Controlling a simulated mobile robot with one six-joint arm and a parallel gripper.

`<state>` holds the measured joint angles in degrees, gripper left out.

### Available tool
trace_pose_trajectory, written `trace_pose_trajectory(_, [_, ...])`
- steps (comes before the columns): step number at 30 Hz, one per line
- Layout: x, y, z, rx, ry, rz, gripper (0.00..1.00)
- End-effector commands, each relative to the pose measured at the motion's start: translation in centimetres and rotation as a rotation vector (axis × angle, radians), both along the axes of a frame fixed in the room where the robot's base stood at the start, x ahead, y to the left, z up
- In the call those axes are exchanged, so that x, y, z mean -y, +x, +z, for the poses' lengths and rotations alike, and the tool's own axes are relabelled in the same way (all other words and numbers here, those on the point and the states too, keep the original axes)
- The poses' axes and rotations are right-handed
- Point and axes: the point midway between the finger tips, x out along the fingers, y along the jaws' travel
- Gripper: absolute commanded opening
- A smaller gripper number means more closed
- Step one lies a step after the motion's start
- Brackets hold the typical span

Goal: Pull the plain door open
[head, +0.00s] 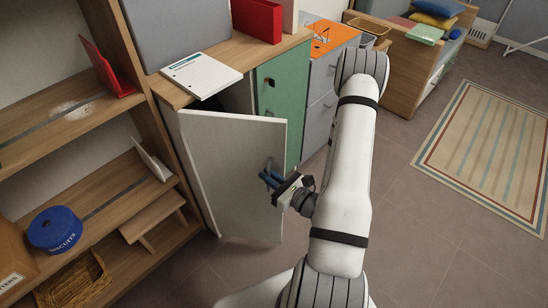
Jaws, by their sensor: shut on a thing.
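The plain door (225,165) is a pale grey cabinet door, standing partly open on the low wooden cabinet. It swings out from its left side, and a dark gap shows behind its top right edge. My arm reaches in from the lower right.
A green door (286,98) is right of the opening. A notepad (201,72) lies on the cabinet top. Wooden shelves with a blue biscuit tin (55,229) stand close on the left. Open floor (420,225) and a striped rug (495,145) lie to the right.

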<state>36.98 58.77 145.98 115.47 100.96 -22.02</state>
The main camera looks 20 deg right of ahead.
Motion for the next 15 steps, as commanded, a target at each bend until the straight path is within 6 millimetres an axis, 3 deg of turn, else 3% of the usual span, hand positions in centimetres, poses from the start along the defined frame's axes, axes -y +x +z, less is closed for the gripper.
trace_pose_trajectory(1, [-0.7,-0.4,0.7,-0.002,0.005,-0.004,0.00])
trace_pose_trajectory(15, [-2.1,-1.9,0.3,0.006,0.002,-0.092,0.00])
